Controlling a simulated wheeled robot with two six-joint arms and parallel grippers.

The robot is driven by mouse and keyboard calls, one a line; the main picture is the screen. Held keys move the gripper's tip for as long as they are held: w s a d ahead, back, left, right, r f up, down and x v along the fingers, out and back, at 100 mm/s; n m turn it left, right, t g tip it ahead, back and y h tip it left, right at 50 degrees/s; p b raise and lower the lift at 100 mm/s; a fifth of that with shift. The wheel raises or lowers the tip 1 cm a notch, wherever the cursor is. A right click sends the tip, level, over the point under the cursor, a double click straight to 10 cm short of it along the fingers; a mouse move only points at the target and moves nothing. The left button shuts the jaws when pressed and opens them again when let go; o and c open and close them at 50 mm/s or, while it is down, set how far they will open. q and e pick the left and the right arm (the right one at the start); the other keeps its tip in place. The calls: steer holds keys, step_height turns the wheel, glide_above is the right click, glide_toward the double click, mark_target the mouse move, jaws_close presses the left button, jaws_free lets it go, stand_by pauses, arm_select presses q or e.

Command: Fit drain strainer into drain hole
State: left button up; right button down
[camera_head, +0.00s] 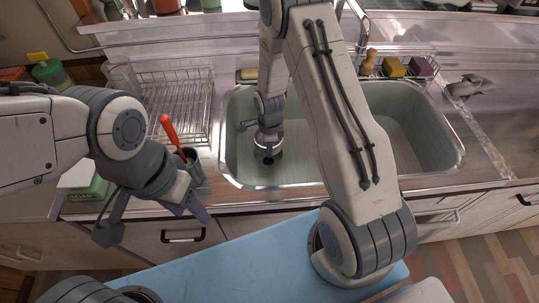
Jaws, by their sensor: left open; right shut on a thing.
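My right gripper (267,145) reaches down into the left part of the grey sink (420,135), low near its floor. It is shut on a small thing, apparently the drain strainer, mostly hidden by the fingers. A dark round spot shows right under the fingertips. I cannot tell whether it is the strainer's edge or the drain hole, nor whether they touch. My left gripper (152,217) is open and empty in front of the counter's front edge, left of the sink.
A wire dish rack (178,92) stands left of the sink. A dark cup (193,167) with a red-handled utensil stands close to my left gripper. A caddy with sponges (394,67) is behind the sink. A crumpled grey cloth (470,86) lies on the right counter.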

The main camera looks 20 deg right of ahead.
step_height(320, 180, down, 4)
steer(key=shift+r, duration=0.15)
steer(key=shift+f+b, duration=0.55)
steer(key=shift+b, duration=0.05)
steer(key=shift+f, duration=0.1)
steer(key=c, duration=1)
jaws_free()
